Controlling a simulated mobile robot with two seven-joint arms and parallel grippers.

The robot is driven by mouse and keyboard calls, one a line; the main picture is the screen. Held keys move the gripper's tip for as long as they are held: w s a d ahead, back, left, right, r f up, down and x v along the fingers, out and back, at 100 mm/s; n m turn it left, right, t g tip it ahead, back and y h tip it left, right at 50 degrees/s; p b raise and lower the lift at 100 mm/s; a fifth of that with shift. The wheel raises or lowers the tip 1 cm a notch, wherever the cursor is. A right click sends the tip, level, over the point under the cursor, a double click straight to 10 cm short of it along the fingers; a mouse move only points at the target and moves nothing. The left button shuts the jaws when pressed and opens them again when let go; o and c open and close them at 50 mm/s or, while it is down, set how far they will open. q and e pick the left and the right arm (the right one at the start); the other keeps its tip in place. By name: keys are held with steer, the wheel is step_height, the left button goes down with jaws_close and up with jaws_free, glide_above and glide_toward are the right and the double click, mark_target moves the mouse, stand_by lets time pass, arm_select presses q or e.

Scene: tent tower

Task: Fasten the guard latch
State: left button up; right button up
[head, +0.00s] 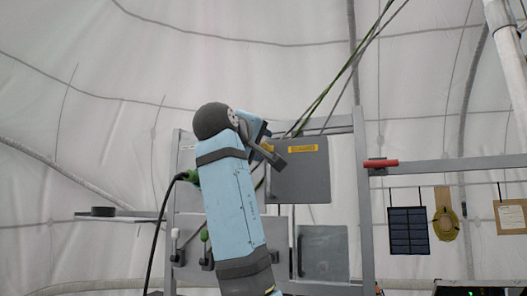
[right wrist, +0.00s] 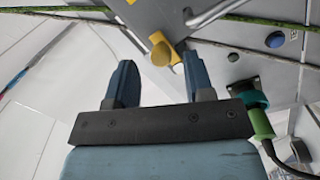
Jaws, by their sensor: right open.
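A grey guard panel (head: 300,180) with a yellow label hangs on the metal frame in the head view. A yellow knob (right wrist: 160,54) on a yellow strip, which looks like the guard latch, shows in the right wrist view on a grey plate. In the head view a small yellow part (head: 267,147) shows beside my right gripper. My right gripper (right wrist: 160,75) is open and empty. Its two blue fingers point at the plate, and the knob appears between and just beyond their tips; I cannot tell whether they touch it. My left gripper is not in view.
A red handle (head: 381,163) sits on the rail to the right, above a hanging dark solar panel (head: 408,230). A green plug (right wrist: 262,124) with a black cable lies close to the right finger. Slanting ropes (head: 350,65) run above the panel.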

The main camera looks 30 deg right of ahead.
steer(key=b+v, duration=0.3)
steer(key=v, duration=0.7)
steer(key=shift+a, duration=0.35)
steer(key=shift+s, duration=0.1)
